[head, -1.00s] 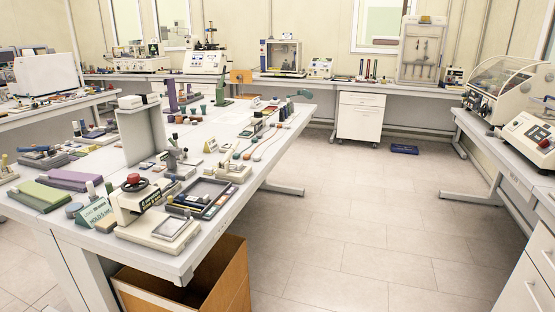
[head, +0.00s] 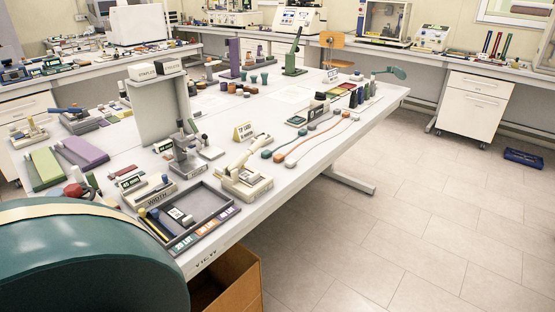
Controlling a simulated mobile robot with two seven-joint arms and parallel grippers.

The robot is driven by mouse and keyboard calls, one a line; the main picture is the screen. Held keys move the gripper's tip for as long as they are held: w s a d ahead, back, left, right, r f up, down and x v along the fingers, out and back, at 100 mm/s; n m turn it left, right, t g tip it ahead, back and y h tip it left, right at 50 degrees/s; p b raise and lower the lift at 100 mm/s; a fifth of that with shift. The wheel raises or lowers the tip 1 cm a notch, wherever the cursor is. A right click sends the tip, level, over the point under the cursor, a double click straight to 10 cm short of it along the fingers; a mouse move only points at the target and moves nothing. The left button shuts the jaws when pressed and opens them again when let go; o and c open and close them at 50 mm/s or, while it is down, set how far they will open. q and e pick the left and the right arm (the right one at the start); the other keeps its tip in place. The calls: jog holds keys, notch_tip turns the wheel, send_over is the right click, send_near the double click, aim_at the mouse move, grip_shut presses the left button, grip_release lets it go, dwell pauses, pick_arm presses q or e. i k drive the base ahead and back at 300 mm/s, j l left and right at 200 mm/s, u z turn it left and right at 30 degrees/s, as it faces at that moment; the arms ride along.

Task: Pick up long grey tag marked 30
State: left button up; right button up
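I cannot make out a long grey tag marked 30 in the head view; the small labels are too small to read. A grey tray (head: 208,203) lies near the front edge of the white table (head: 222,130). It holds a dark card with white print (head: 180,216), rods on its left side and a row of small coloured tags (head: 190,240) along its front. Neither gripper is in view. The table's near left corner is hidden at the lower left.
A cream device (head: 246,184) and a grey stand (head: 187,157) stand behind the tray. Coloured pieces on cords (head: 310,138) lie to the right. A grey upright panel (head: 158,110) rises behind. A cardboard box (head: 232,285) sits below the table edge.

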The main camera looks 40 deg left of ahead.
aim_at(247, 176)
jog(key=i+u, duration=0.45)
jog(key=i+l+u, duration=0.2)
jog(key=u, duration=0.25)
jog(key=i+l+u, duration=0.3)
jog(key=u, duration=0.15)
jog(key=i+l+u, duration=0.25)
jog(key=l+u, duration=0.2)
jog(key=i+l+u, duration=0.15)
jog(key=l+u, duration=0.3)
